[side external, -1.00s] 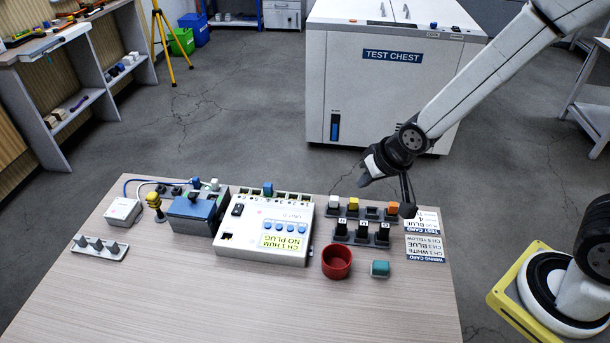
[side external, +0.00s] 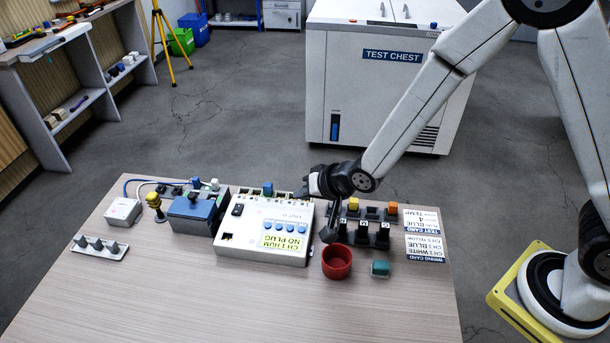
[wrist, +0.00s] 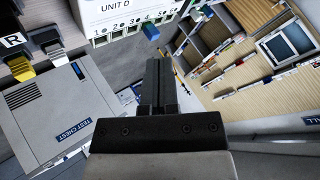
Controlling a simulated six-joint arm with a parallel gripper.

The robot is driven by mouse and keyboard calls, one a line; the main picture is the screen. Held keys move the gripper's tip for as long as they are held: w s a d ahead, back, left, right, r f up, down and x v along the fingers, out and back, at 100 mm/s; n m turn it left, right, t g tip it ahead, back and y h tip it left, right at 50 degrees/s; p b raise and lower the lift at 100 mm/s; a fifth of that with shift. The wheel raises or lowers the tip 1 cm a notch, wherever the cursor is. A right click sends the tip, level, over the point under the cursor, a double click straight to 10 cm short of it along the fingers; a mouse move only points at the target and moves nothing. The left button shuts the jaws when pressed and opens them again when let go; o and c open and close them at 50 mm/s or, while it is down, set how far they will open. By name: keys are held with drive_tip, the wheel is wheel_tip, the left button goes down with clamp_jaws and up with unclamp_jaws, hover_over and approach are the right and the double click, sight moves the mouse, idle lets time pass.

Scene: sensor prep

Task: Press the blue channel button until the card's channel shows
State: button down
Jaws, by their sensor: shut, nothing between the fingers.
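The white unit (side external: 228,248) stands mid-table with a row of small blue buttons (side external: 278,228); I cannot read which one is the channel button. Its yellow-green display (side external: 283,243) reads "CH 1 HUM NO PLUG", upside down in the side view. The test card (side external: 422,219) at the table's right shows "4", "TEMP" and "BLUE". My gripper (side external: 300,192) is over the unit's back right corner, apart from the buttons. In the wrist view my gripper (wrist: 160,65) is shut and empty, below the unit's edge labelled "UNIT D" (wrist: 112,9); the buttons are not in that view.
A blue plug (side external: 267,188) sits in the unit's back socket row. Right of the unit are black holders with plugs (side external: 382,236), a red cup (side external: 337,262) and a teal block (side external: 380,269). A blue box (side external: 194,211) stands left. The front of the table is clear.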

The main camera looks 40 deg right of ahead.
drive_tip(key=shift+f, duration=0.15)
approach(293, 227)
drive_tip(key=shift+w+r+x, duration=0.15)
drive_tip(key=shift+x, duration=1.15)
drive_tip(key=shift+w+r+x, duration=0.1)
drive_tip(key=shift+w+x, duration=0.05)
drive_tip(key=shift+x, duration=1.2)
drive_tip(key=shift+f, duration=0.8)
idle(1.2)
drive_tip(key=shift+r, duration=0.15)
idle(0.3)
drive_tip(key=shift+r, duration=0.65)
drive_tip(key=shift+r, duration=0.1)
drive_tip(key=shift+r, duration=2.4)
drive_tip(key=shift+d, duration=0.15)
